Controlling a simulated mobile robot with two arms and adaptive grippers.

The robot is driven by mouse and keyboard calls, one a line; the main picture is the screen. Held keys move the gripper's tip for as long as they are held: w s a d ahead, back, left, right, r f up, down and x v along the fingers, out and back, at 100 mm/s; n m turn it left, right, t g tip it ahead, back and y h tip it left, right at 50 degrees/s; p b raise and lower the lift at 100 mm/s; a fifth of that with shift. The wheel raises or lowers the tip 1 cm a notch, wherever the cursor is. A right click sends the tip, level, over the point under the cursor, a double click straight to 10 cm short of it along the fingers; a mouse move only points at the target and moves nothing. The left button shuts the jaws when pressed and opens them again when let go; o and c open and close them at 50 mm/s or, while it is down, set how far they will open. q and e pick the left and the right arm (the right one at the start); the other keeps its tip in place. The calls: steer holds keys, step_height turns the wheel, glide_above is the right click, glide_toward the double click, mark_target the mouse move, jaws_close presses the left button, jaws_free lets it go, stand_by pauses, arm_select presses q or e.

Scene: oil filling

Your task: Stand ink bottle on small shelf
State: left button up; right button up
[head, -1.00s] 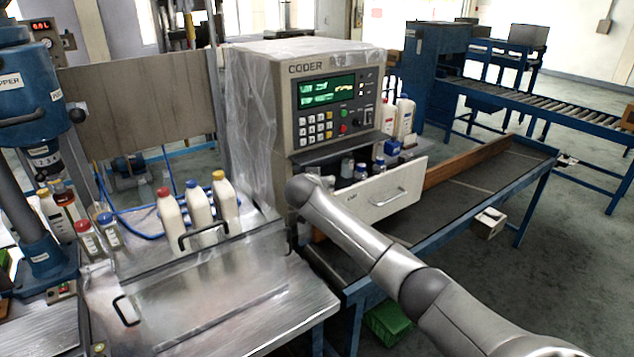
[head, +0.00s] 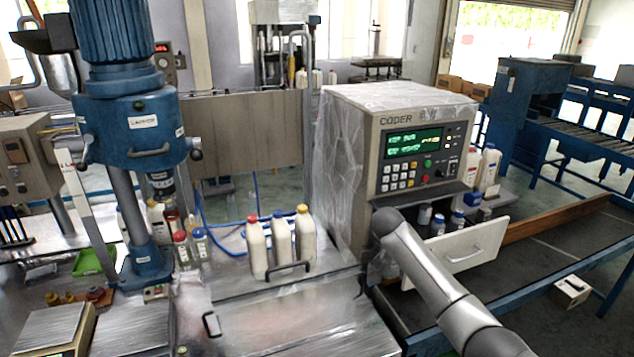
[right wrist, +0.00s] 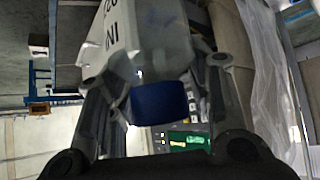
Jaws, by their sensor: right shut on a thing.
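The ink bottle (right wrist: 140,48) is translucent grey with a white label and a dark blue cap (right wrist: 160,102). In the right wrist view it lies between the two fingers of my right gripper (right wrist: 160,110), which is shut on it. In the head view my right arm reaches to the front left of the coder machine (head: 345,130); the gripper and held bottle are hidden there by the arm. A dark ledge (head: 440,198) runs under the coder's panel; I cannot tell whether it is the small shelf. My left gripper is not in view.
Below the panel, a white-fronted drawer (head: 472,254) stands open with several small bottles (head: 438,224) behind its front. Taller white bottles (head: 489,168) stand right of the coder. White jugs (head: 281,240) stand on the metal bench to the left. The dark conveyor (head: 550,242) has free room.

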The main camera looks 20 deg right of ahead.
steer(key=shift+s+a+f+b, duration=0.15)
steer(key=shift+s+a+b, duration=0.05)
steer(key=shift+a+b, duration=0.2)
arm_select(q)
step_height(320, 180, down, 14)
steer(key=b, duration=1.3)
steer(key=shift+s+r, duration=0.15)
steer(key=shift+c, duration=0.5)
arm_select(e)
steer(key=s+a+f+n+t+y, duration=0.1)
steer(key=s+a+f+n+y, duration=0.1)
steer(key=s+a, duration=0.8)
steer(key=s+a+f+n+t+y, duration=0.1)
steer(key=s+a+f+n+y, duration=0.2)
steer(key=s+a+n, duration=0.3)
steer(key=s+a, duration=0.5)
steer(key=s, duration=0.6)
steer(key=shift+y, duration=0.4)
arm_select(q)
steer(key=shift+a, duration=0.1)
arm_select(e)
steer(key=shift+a+f, duration=0.1)
steer(key=shift+a, duration=0.05)
